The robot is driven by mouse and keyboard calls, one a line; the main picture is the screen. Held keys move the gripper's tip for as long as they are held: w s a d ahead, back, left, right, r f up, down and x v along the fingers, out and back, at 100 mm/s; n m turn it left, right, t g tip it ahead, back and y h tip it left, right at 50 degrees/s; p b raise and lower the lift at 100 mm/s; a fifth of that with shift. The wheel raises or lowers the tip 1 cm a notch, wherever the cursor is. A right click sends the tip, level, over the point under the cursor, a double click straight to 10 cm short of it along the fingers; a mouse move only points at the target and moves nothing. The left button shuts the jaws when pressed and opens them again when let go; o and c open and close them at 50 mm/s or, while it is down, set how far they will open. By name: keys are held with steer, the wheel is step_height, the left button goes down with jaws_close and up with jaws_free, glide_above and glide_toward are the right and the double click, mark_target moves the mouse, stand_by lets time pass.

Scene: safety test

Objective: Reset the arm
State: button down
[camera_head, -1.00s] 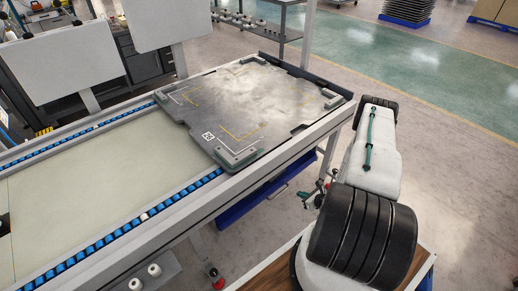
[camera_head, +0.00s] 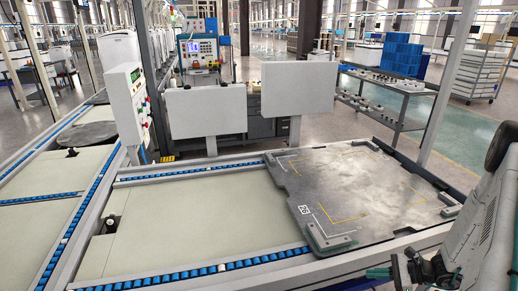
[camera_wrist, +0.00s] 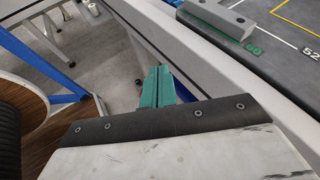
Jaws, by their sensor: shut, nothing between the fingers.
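My gripper (camera_wrist: 157,88) shows in the wrist view as two green fingers side by side, closed together with nothing between them. It hangs in free air beside the conveyor's pale side rail (camera_wrist: 190,45), over the floor side. In the head view my arm's white link (camera_head: 487,225) stands at the right edge, beside the near right corner of the grey pallet plate (camera_head: 365,185). Dark parts and a green piece show low at the right there, but I cannot clearly make out the fingertips.
The grey plate lies on the conveyor (camera_head: 190,225), with raised blocks at its corners. Two blank panels (camera_head: 207,110) stand behind the conveyor. A shelf rack (camera_head: 385,100) stands at the back right. In the wrist view a blue leg (camera_wrist: 40,62) and wooden surface (camera_wrist: 20,100) are at left.

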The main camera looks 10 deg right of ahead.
steer(key=s+a+r+n+g+h, duration=0.1)
steer(key=s+a+r+n+g, duration=0.2)
steer(key=r, duration=0.5)
steer(key=s+a+r+n+g+h, duration=0.1)
steer(key=a+r+n+g, duration=0.3)
steer(key=r, duration=0.4)
steer(key=s+a+r+n+g+h, duration=0.1)
steer(key=s+a+r+n+g, duration=0.15)
steer(key=r+n, duration=0.4)
steer(key=s+a+r+n+t+h, duration=0.2)
steer(key=s+a+r+n+h, duration=0.2)
steer(key=r, duration=0.6)
steer(key=s+a+r+n+t+h, duration=0.2)
steer(key=s+a+r+n+h, duration=0.2)
steer(key=s+r, duration=0.4)
step_height(320, 180, up, 2)
steer(key=shift+s+a+n+h, duration=0.3)
steer(key=shift+a+n, duration=0.15)
steer(key=shift+a, duration=0.8)
steer(key=shift+t, duration=0.25)
